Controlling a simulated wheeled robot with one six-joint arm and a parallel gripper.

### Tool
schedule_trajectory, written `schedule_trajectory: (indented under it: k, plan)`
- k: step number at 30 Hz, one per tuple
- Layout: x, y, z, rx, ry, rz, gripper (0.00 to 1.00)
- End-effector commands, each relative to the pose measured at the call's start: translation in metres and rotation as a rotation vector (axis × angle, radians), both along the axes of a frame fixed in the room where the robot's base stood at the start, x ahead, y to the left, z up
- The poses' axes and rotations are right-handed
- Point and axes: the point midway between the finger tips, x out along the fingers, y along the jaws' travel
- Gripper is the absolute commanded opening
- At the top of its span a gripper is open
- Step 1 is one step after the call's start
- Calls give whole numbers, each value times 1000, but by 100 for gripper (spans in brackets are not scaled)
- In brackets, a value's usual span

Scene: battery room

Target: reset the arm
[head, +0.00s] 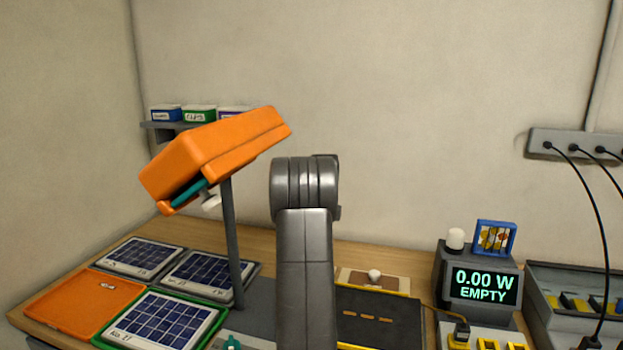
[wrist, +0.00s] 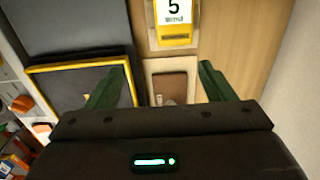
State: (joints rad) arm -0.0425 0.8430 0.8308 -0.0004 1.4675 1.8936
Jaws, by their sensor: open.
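My gripper (wrist: 162,72) shows in the wrist view with its two green fingers spread wide apart. Nothing is held between them. Past the fingers lies a pale plate with a brown inset (wrist: 172,84), and beside it a dark pad with a yellow border (wrist: 75,90). In the head view my grey arm rises in the middle of the picture and covers part of the bench; its gripper cannot be made out there.
An orange lamp-like box (head: 215,155) on a grey pole stands left of my arm. Solar panels (head: 160,318) and an orange mat (head: 80,305) cover the bench's left. A meter reading "0.00 W EMPTY" (head: 482,287) and a cabled grey tray (head: 570,275) stand at right.

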Motion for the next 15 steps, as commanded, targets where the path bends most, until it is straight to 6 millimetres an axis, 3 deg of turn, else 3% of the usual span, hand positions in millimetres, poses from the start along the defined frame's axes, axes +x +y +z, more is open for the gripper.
schedule_trajectory:
  k: [15]
  plan:
    - [-82,-61,15,0,1,-2,76]
